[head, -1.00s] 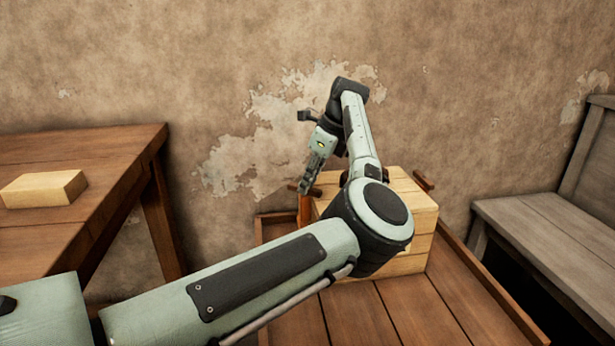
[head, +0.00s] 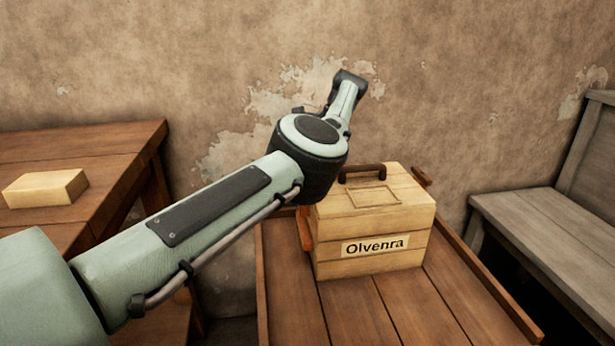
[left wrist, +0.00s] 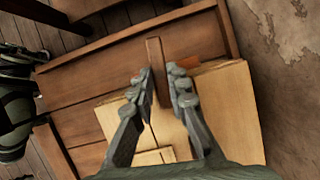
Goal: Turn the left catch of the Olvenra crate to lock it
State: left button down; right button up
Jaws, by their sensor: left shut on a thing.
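The Olvenra crate (head: 340,262) is a pale wooden box with a dark carry handle (head: 362,170) on its lid. It also shows in the left wrist view (left wrist: 225,110). Its left catch has a reddish part on the crate's left side (head: 305,230), mostly hidden by my arm in the head view. In the left wrist view my left gripper (left wrist: 165,82) is shut on the catch's brown bar (left wrist: 154,52), which lies across the crate's edge between the fingers. My left gripper is hidden behind my arm in the head view. My right gripper is in neither view.
The crate stands on a brown plank table with raised edges (head: 490,292). A second wooden table (head: 100,150) at left holds a pale block (head: 45,188). A grey bench (head: 540,225) is at right. The crate's right catch (head: 421,177) sticks out. Planks in front are clear.

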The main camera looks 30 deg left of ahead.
pick_arm(q)
jog(key=c, duration=1.5)
grip_release()
notch_tip(320, 180, up, 10)
jog(key=shift+r, duration=0.1)
